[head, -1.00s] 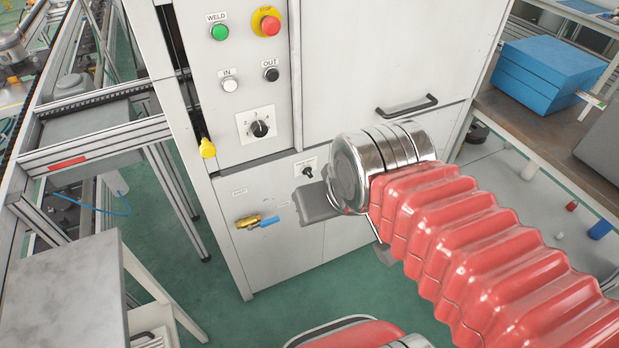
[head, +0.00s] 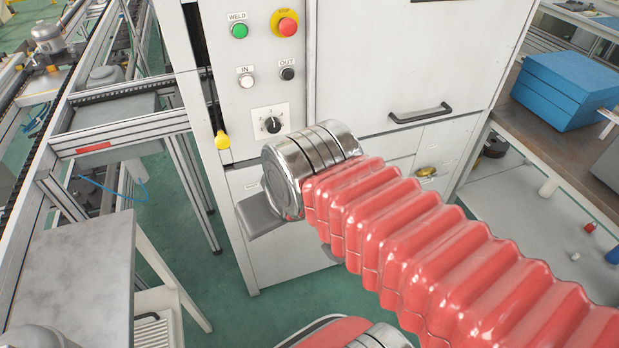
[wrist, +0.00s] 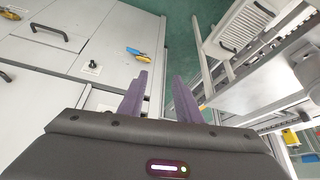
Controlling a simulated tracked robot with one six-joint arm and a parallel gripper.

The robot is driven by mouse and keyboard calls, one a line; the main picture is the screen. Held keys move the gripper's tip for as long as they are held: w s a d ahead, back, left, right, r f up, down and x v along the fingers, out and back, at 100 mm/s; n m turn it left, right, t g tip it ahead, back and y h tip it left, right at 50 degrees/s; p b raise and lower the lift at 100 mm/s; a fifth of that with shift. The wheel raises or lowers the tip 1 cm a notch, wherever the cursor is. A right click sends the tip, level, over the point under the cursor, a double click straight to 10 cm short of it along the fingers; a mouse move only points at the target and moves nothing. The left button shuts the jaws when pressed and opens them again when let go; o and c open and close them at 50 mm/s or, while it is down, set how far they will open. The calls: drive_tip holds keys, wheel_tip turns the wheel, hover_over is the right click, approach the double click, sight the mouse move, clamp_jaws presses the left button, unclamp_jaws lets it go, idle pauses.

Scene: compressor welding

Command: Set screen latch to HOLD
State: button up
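No label reading HOLD or screen latch is legible. A small black knob on a white plate (wrist: 93,64) shows on the cabinet's lower panel in the wrist view. In the head view my arm hides that spot. A larger black rotary selector (head: 273,125) is on the upper panel, below the IN and OUT buttons. In the wrist view my gripper (wrist: 162,82) has its two purple fingers apart with nothing between them. It is in front of the lower panel, and the small knob appears to the left of the fingers. In the head view the fingers are hidden.
A brass valve with a blue handle (wrist: 138,52) is on the lower panel near my fingers. A grey table (head: 75,270) stands at left.

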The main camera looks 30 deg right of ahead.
drive_tip(key=shift+a, duration=0.25)
drive_tip(key=w+d+f+n+t+h, duration=0.1)
drive_tip(key=w+d+f+t, duration=0.1)
drive_tip(key=w+d+f, duration=0.65)
drive_tip(key=w+d+f+n+t+h, duration=0.25)
drive_tip(key=w+d+f, duration=0.35)
drive_tip(key=w+d, duration=0.55)
drive_tip(key=d+f+t+y, duration=0.2)
drive_tip(key=d+f+t, duration=0.1)
drive_tip(key=f, duration=0.5)
drive_tip(key=s+d+f+m+t+h, duration=0.1)
drive_tip(key=s+d+f+t+h, duration=0.1)
drive_tip(key=s+f+t, duration=0.2)
drive_tip(key=s+f, duration=0.1)
drive_tip(key=s, duration=0.2)
drive_tip(key=shift+s+d+f+m, duration=0.15)
drive_tip(key=shift+s+d+m, duration=0.2)
